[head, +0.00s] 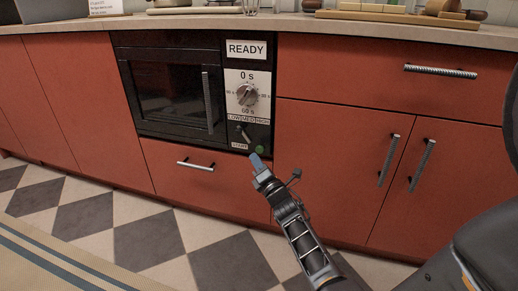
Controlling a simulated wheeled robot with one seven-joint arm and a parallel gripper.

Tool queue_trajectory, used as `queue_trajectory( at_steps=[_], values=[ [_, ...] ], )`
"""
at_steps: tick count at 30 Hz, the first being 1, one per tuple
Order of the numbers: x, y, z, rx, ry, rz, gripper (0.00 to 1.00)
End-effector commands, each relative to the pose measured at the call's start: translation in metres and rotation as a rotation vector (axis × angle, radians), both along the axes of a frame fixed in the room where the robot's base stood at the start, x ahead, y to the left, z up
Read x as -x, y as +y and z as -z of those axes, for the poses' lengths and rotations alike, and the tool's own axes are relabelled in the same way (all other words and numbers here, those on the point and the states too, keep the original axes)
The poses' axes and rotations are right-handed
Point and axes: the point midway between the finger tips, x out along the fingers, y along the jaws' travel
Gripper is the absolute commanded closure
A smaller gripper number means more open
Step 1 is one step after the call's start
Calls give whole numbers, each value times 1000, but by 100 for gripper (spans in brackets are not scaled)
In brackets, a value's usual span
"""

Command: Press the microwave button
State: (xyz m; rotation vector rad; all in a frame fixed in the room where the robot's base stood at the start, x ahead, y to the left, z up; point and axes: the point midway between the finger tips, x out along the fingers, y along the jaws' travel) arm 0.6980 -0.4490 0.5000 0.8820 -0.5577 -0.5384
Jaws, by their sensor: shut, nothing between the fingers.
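The black microwave (170,85) is built into the red cabinets at upper left centre, its door shut. Its control panel has a "READY" sign (246,49), a timer knob (246,95) with a "0 s" label above it, and a small lever (244,131) below. A green button (260,149) sits at the panel's bottom right, beside a "START" label (240,145). My gripper (257,163) is shut and empty. In the picture its tip is just below and left of the green button; I cannot tell whether they touch.
A red drawer (200,182) with a bar handle is under the microwave. More red cabinets with metal handles (389,160) stand to the right. The countertop (230,22) above holds several items. The checkered floor (140,240) is clear; a rug (40,262) lies lower left.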

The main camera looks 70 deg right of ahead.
Motion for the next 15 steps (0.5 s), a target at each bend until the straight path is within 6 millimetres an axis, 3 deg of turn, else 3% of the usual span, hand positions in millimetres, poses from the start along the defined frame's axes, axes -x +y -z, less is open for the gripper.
queue_trajectory(
  at_steps=[6, 15],
  values=[
    [-1, -11, 0, 0, 1, -1, 100],
    [-1, -12, 0, 0, 1, -1, 100]
  ],
)
